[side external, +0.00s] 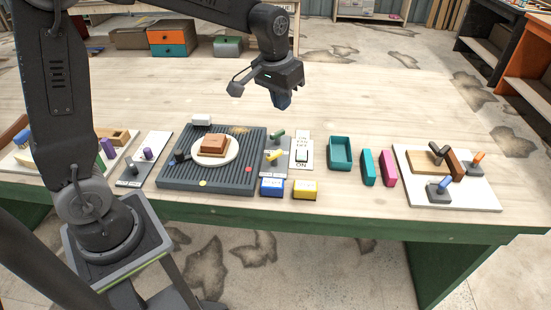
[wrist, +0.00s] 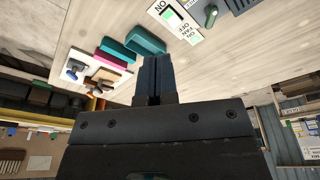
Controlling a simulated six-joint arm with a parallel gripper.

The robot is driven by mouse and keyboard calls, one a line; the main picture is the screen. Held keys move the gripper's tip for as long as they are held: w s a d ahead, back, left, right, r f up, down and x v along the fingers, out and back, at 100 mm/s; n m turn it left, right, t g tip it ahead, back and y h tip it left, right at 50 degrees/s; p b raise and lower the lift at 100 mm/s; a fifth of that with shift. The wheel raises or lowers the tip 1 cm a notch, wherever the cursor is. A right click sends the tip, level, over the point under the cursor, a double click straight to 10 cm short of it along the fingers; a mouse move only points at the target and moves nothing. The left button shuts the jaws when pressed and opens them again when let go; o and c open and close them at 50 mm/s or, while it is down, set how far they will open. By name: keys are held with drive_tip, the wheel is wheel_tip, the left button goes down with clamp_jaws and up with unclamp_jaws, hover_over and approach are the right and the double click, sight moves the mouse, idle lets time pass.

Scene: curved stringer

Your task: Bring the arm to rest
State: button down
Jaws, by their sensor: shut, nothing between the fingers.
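My gripper (side external: 282,100) hangs above the back middle of the wooden table (side external: 350,90), clear of everything on it. In the wrist view its two dark fingers (wrist: 153,72) lie together, shut with nothing between them. In the side view the fingertips point down and the arm reaches in from the upper left.
Below stand a ribbed grey board (side external: 180,178) with a plate (side external: 232,150) of brown blocks, an ON/OFF switch panel (side external: 303,140), a teal tray (side external: 340,153), teal and pink blocks (side external: 388,168), and a white board (side external: 470,195) with tools.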

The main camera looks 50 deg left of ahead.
drive_tip(key=s+d+r+m+t, duration=0.1)
drive_tip(key=s+r, duration=0.1)
drive_tip(key=s, duration=0.9)
drive_tip(key=s+d+r+t, duration=0.1)
drive_tip(key=s+r+t, duration=0.1)
drive_tip(key=s, duration=0.8)
drive_tip(key=shift+s+r+m, duration=0.35)
drive_tip(key=shift+r+m, duration=0.05)
